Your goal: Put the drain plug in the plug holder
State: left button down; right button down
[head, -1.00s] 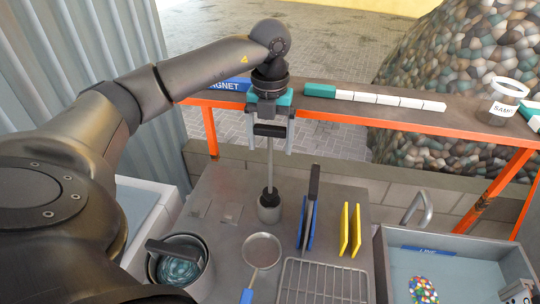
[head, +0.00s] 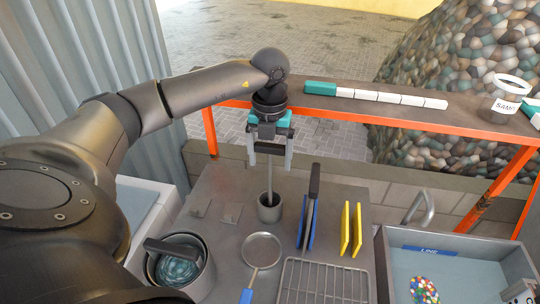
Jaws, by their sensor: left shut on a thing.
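The drain plug has a dark crosswise handle (head: 268,149) and a thin grey rod (head: 269,180) hanging nearly upright below it. My left gripper (head: 269,158) points down and is shut on the handle. The plug holder (head: 270,213) is a small grey cup standing at the back of the grey worktop. The rod's lower end passes into the holder's mouth, and the dark plug end is hidden inside. I cannot tell whether it touches the bottom. My right gripper is not in view.
Close to the holder stand blue (head: 307,222) and yellow (head: 350,229) upright pieces, with a sieve (head: 261,251) in front. A round pot (head: 205,276) is at the left front, a wire rack (head: 325,283) and a grey basin (head: 384,268) at the right. An orange-edged shelf (head: 400,123) runs behind.

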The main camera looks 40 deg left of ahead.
pick_arm(q)
grip_release()
jog(key=shift+r, duration=0.15)
notch_tip(320, 180, up, 13)
jog(key=shift+p, duration=0.65)
